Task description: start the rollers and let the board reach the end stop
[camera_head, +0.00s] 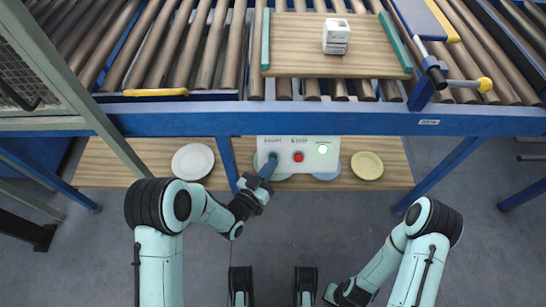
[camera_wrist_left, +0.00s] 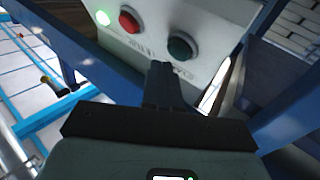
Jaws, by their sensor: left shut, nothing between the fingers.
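The wooden board (camera_head: 300,55) with teal side edges lies on the rollers (camera_head: 190,45) and carries a small white box (camera_head: 336,36). The white control box (camera_head: 311,168) hangs below the conveyor's blue front beam. It has a dark green button (camera_wrist_left: 182,46), a red button (camera_head: 298,157) and a bright green lamp (camera_head: 322,149). My left gripper (camera_head: 268,167) is shut and empty at the control box's left part; in the left wrist view its fingertips (camera_wrist_left: 162,68) are close to the dark green button. Contact is unclear. My right gripper (camera_head: 345,293) is low at the right, its fingers unclear.
A lever with a yellow knob (camera_head: 484,84) and a blue-and-yellow plate (camera_head: 425,20) are just right of the board. Below the conveyor, a wooden shelf (camera_head: 110,165) holds a white plate (camera_head: 193,161) and a yellowish plate (camera_head: 367,165). Blue legs flank it.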

